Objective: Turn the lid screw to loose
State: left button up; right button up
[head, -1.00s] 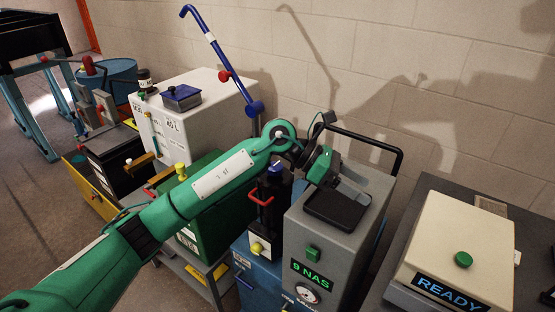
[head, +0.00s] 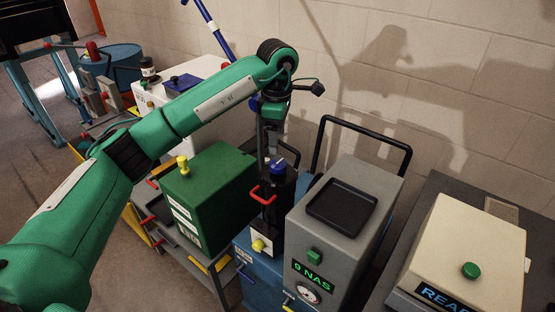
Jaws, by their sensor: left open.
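A blue knob (head: 278,165), which looks like the lid screw, sits on top of a black upright housing (head: 274,214) with a red handle (head: 262,195). My left gripper (head: 272,151) points down from the end of the green arm, just above the blue knob. It is open, with its dark fingers partly lost against the housing behind. I cannot tell whether the fingertips touch the knob. My right gripper is out of the picture.
A grey unit (head: 372,178) with a black tray and "9 NAS" display stands right of the housing. A green box (head: 222,183) stands left. A cream "READY" unit (head: 466,240) is at right. A blue pipe (head: 214,28) rises behind the arm.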

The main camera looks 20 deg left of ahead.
aim_at(277, 162)
pick_arm(q)
notch_tip(277, 162, down, 10)
jog(key=p, duration=0.3)
jog(key=shift+r, duration=0.25)
jog(key=c, duration=1)
